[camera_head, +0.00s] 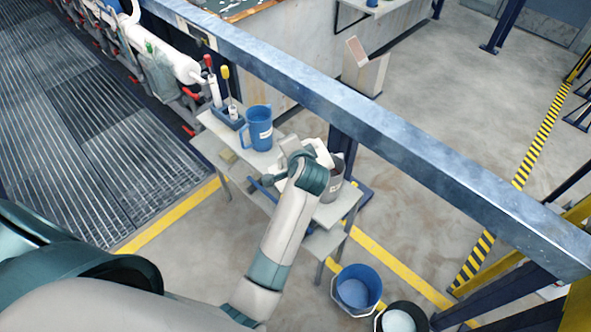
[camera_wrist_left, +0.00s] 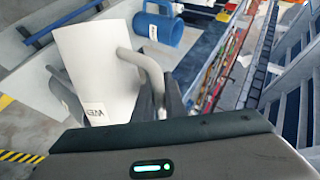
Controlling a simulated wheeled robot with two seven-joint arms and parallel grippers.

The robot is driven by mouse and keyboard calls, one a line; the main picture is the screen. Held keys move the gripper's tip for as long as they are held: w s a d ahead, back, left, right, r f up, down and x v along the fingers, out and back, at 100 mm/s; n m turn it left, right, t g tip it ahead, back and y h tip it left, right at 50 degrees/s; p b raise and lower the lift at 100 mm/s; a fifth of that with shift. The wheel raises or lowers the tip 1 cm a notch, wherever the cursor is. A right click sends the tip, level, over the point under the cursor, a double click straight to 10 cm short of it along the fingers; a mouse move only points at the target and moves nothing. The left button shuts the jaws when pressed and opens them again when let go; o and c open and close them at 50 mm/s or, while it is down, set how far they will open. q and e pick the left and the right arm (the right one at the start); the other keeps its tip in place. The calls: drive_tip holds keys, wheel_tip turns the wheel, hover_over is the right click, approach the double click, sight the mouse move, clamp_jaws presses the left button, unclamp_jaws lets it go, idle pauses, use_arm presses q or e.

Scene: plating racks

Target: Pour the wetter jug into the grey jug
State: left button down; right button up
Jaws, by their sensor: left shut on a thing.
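My left gripper (camera_wrist_left: 168,103) is shut on the handle of a white jug (camera_wrist_left: 98,62), with the dark fingers around the grey handle. The jug has a small label that seems to read "WETTER". In the head view, my wrist hides most of this white jug (camera_head: 320,150), which is above the right part of a small bench (camera_head: 332,212). The grey jug (camera_head: 335,188) stands on the bench just right of my gripper, partly covered by it. Its contents cannot be seen. My right gripper is in neither view.
A blue jug (camera_head: 258,127) stands on the bench left of my gripper, near a holder with red- and yellow-handled tools (camera_head: 229,100). A blue-grey rail (camera_head: 370,125) runs beyond the bench. A blue bucket (camera_head: 357,288) and a black bucket (camera_head: 400,318) stand on the floor.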

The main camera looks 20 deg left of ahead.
use_arm(q)
drive_tip(key=shift+s+a+f, duration=0.1)
drive_tip(key=shift+f, duration=0.05)
drive_tip(key=shift+n+t+h, duration=0.4)
drive_tip(key=shift+n+t, duration=0.4)
drive_tip(key=shift+n, duration=0.1)
drive_tip(key=shift+s+a+f+b, duration=0.4)
drive_tip(key=shift+a+f+b, duration=0.25)
drive_tip(key=shift+f+b, duration=0.2)
drive_tip(key=shift+s+a+f+b, duration=0.4)
drive_tip(key=shift+a+f+b, duration=0.2)
drive_tip(key=shift+f+b, duration=0.25)
drive_tip(key=shift+f, duration=0.1)
drive_tip(key=shift+s+a+f+n+t+h+b, duration=0.15)
drive_tip(key=shift+f+n+t+h+b, duration=0.2)
drive_tip(key=shift+b, duration=0.4)
drive_tip(key=shift+s+a+f+n+t+h+b, duration=0.15)
drive_tip(key=shift+f+n+t+b, duration=0.25)
drive_tip(key=shift+b, duration=0.3)
drive_tip(key=shift+t, duration=0.25)
drive_tip(key=shift+s+n, duration=0.1)
drive_tip(key=shift+n, duration=0.15)
drive_tip(key=shift+r+b, duration=0.1)
drive_tip(key=shift+b, duration=0.2)
